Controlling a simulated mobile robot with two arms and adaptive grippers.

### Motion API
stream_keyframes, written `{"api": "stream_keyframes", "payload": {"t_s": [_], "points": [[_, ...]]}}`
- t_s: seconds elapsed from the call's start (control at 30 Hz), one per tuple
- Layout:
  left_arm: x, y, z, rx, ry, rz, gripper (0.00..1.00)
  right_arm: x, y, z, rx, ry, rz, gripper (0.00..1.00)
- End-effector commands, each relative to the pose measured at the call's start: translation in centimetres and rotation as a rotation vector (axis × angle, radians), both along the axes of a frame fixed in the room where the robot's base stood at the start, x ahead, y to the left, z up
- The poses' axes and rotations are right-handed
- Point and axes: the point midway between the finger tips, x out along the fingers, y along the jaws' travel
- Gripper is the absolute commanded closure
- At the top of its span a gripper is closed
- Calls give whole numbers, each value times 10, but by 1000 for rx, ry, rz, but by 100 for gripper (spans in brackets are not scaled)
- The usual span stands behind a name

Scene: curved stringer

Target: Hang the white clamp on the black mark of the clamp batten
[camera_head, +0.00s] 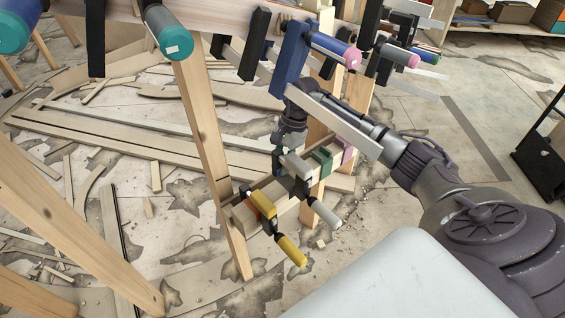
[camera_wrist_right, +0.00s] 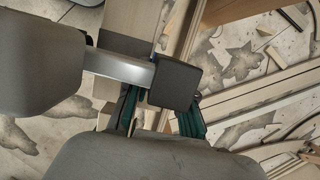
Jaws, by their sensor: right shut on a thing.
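The white clamp (camera_head: 325,214) is at the clamp batten (camera_head: 243,218), with its pale handle hanging below and its dark jaw beside the wood. My right gripper (camera_head: 290,143) comes down from above and is shut on the clamp's upper part. The batten carries green (camera_head: 322,158) and pink (camera_head: 347,151) marks right of the clamp. My left gripper is out of view.
A yellow-handled clamp (camera_head: 290,250) hangs on the batten just left of the white one. A blue clamp (camera_head: 291,52) and other clamps hang on the stringer above, close to my right arm. Wooden legs (camera_head: 205,130) stand left. Loose strips (camera_head: 100,148) litter the floor.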

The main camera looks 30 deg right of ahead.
Motion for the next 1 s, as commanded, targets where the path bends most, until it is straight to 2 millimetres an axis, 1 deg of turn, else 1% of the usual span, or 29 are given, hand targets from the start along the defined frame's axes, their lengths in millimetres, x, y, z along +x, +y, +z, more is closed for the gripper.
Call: {"api": "stream_keyframes", "payload": {"t_s": [0.03,0.33,0.47,1.0], "points": [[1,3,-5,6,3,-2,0,-6,3,-16,-1,20,5,100],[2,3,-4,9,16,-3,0,-5,3,-17,-2,20,5,100],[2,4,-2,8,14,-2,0,-5,3,-13,-2,19,5,100],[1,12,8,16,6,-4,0,-5,2,17,-2,17,5,100]]}}
